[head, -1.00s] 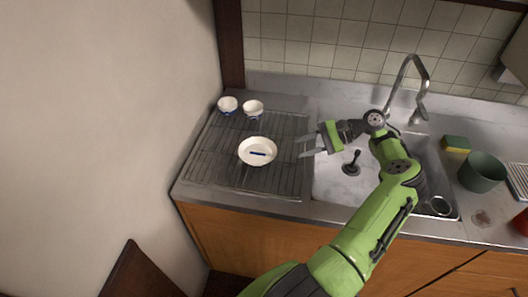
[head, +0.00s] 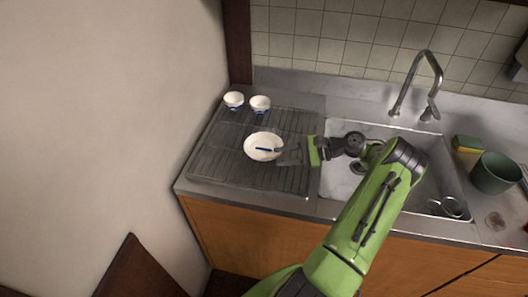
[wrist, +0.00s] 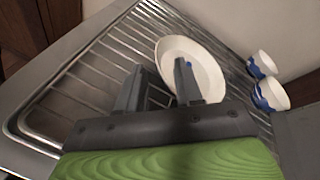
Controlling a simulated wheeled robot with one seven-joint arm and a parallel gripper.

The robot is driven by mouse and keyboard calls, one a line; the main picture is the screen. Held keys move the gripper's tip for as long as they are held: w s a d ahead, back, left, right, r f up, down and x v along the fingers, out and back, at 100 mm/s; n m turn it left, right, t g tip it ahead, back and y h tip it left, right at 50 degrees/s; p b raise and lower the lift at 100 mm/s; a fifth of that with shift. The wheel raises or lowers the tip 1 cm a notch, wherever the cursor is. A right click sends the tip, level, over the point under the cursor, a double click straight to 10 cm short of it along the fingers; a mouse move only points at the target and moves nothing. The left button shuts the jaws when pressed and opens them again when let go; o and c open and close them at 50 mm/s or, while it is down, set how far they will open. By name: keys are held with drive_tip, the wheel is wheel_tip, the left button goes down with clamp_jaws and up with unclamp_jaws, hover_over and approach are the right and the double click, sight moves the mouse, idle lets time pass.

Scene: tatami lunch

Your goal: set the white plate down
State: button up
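The white plate (head: 254,139) lies on the wire drying rack (head: 220,168) left of the sink, with a small dark-blue mark at its middle. My gripper (head: 284,156) is low at the plate's right edge. In the wrist view the gripper (wrist: 157,70) has its two fingers spread with a gap between them. There one finger is over the rack bars and the other overlaps the plate (wrist: 207,76). The plate's near rim runs behind the fingertips. I cannot tell whether a finger touches it.
Two small white-and-blue cups, one on the left (head: 233,99) and one on the right (head: 260,103), stand at the rack's back edge. The sink (head: 441,176) with its faucet (head: 408,84) is to the right. A green pot (head: 494,174) and a sponge (head: 467,144) are beyond it.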

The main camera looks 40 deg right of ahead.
drive_tip(key=x, duration=0.3)
drive_tip(key=shift+f, duration=0.1)
drive_tip(key=shift+s, duration=0.1)
clamp_jaws()
wheel_tip(320, 180, up, 10)
drive_tip(key=p, duration=0.2)
drive_tip(key=shift+p, duration=0.4)
